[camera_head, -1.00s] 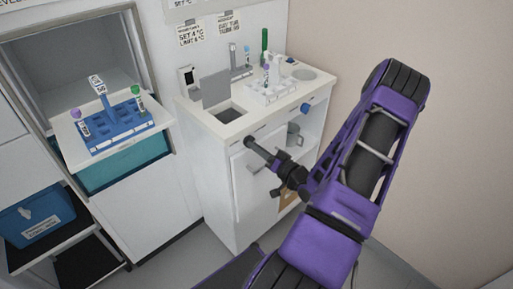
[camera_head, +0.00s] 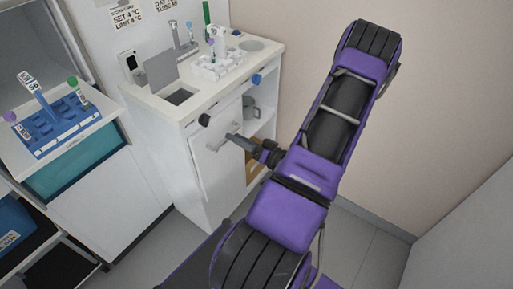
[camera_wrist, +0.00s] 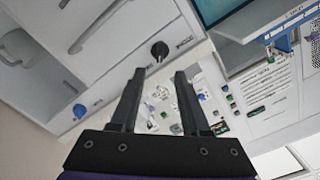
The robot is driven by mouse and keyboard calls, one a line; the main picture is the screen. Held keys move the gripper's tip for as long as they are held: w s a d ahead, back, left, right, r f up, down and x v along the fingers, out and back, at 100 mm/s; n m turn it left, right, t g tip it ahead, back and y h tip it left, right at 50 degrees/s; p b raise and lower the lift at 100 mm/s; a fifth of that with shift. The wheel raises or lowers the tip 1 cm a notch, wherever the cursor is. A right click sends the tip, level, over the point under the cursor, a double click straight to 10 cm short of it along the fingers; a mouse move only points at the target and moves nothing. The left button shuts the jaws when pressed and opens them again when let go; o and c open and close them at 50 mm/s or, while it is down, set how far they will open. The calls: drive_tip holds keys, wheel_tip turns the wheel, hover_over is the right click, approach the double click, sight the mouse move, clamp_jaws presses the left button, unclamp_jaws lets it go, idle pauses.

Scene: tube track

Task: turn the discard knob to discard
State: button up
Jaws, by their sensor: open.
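A black knob (camera_head: 204,120) sits on the cabinet's front just under the counter edge. It also shows in the wrist view (camera_wrist: 159,50), with a small label beside it that I cannot read surely. A blue knob (camera_head: 258,79) sits further right on the same front, and in the wrist view (camera_wrist: 80,110) at the left. I cannot tell from the labels which is the discard knob. My gripper (camera_head: 232,139) is open and empty, right of and below the black knob in the head view. In the wrist view its fingertips (camera_wrist: 160,72) lie either side of the line to the black knob, apart from it.
The cabinet's counter (camera_head: 140,98) holds a white tube rack (camera_head: 217,68) and an open-lidded bin opening. A door handle (camera_head: 216,143) is close to my gripper. A blue tube rack (camera_head: 55,138) stands on a shelf at left. Floor at right is clear.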

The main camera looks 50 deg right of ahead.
drive_tip(key=s, duration=0.7)
drive_tip(key=shift+d, duration=0.3)
